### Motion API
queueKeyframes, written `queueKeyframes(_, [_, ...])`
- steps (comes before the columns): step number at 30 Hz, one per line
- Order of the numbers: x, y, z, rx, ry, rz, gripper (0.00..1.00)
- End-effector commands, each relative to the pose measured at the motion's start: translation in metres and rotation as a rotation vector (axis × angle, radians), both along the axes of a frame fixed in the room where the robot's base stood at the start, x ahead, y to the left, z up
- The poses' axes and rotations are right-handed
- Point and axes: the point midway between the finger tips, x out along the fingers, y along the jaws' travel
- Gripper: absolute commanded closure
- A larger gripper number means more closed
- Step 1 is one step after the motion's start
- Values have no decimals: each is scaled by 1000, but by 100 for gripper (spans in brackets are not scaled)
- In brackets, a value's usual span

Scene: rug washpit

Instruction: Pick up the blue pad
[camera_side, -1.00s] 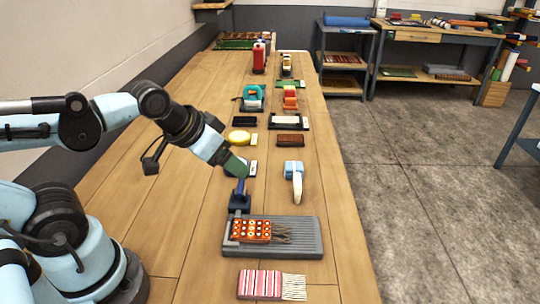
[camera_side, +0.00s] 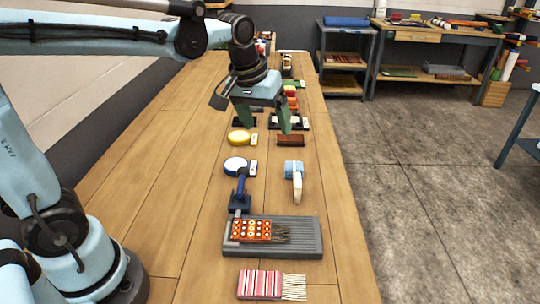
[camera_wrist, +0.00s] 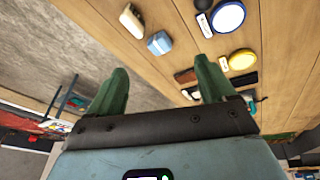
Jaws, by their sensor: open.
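The blue pad (camera_side: 236,165) is a round disc with a blue rim and a pale top. It lies on the wooden table beside a small white label. It also shows at the top right of the wrist view (camera_wrist: 228,17). My gripper (camera_side: 268,116) has green fingers spread apart with nothing between them. It hangs in the air above the table, up-picture and to the right of the blue pad, not touching it. In the wrist view my gripper (camera_wrist: 160,70) shows both fingers, with the pad beyond and to the right of them.
A yellow pad (camera_side: 239,138) and a brown brush (camera_side: 291,139) lie below my gripper. A dark blue upright tool (camera_side: 240,190) stands close in front of the pad, before a grey ridged tray (camera_side: 310,240).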

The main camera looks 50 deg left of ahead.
Motion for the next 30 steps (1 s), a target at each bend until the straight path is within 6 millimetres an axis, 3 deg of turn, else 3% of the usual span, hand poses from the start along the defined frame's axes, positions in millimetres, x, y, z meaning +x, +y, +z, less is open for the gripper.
queueKeyframes(9, [69, 3, -20, -52, 172, 214, 17])
queueKeyframes(15, [98, 4, -44, -64, 264, 333, 17])
queueKeyframes(25, [111, 5, -68, -67, 316, 404, 17])
queueKeyframes(30, [111, 5, -95, -67, 316, 403, 17])
